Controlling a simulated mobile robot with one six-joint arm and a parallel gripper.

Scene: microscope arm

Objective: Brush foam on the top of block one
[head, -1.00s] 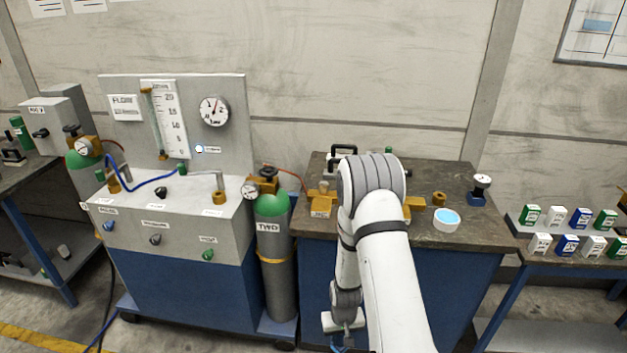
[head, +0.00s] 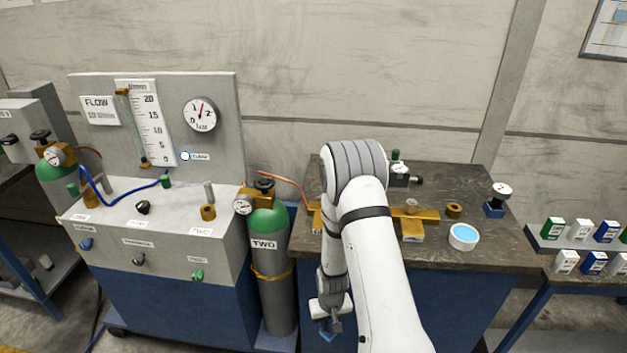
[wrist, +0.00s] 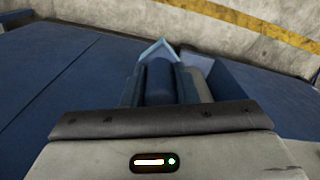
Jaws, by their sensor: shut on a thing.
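My gripper (head: 332,316) hangs low in front of the workbench, below its top. In the wrist view it is shut on a blue, rod-like handle (wrist: 159,82) with a pale blue pointed end, which looks like the brush. A white pot (head: 463,244) with light blue contents, perhaps the foam, stands on the bench at the right. A brass assembly with a block (head: 412,231) sits on the bench beside my arm. Another brass piece (head: 316,216) shows left of my arm. Block numbers are not readable, and my arm hides the middle of the assembly.
The dark bench top (head: 480,212) carries a small gauge on a blue base (head: 496,200) and a brass ring (head: 453,211). A green-topped cylinder (head: 268,240) and a flow panel (head: 155,125) stand to the left. Small boxes (head: 580,230) line a shelf at the right.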

